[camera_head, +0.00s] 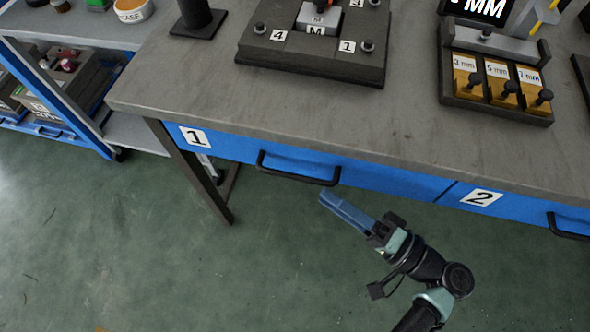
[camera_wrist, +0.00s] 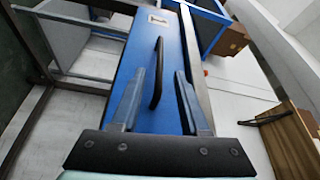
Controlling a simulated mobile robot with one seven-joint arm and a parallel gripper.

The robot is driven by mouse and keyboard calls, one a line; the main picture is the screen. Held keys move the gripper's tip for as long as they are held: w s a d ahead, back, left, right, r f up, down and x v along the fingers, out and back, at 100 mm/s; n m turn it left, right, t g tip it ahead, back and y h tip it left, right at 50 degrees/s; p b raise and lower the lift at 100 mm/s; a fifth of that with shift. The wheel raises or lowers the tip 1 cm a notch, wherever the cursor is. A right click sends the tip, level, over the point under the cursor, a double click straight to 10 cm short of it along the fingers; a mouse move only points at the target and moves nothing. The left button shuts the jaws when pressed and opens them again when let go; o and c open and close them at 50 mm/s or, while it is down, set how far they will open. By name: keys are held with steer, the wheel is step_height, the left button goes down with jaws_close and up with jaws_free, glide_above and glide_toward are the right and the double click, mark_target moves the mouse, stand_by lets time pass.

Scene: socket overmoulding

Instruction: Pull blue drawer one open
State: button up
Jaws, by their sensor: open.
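Blue drawer one (camera_head: 230,148) is a blue front under the table top, marked with a white "1" label, and it looks closed. Its black bar handle (camera_head: 298,171) runs along the front. My gripper (camera_head: 326,198) is open, in front of the drawer and just below and right of the handle's right end. In the wrist view the drawer front (camera_wrist: 172,45) fills the middle, and the handle (camera_wrist: 156,75) shows between my two blue-grey fingers (camera_wrist: 156,92). No contact between the fingers and the handle can be made out.
Drawer two (camera_head: 500,203) with its own black handle (camera_head: 568,228) is to the right. The grey table top (camera_head: 330,115) overhangs the drawers and carries a dark numbered fixture (camera_head: 312,62) and a gauge block holder (camera_head: 498,98). A blue shelf unit (camera_head: 60,95) stands left. The green floor is clear.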

mark_target(295, 175)
steer(key=x, duration=0.8)
steer(key=shift+w+a, duration=0.15)
steer(key=shift+w, duration=0.05)
jaws_close()
stand_by(1.1)
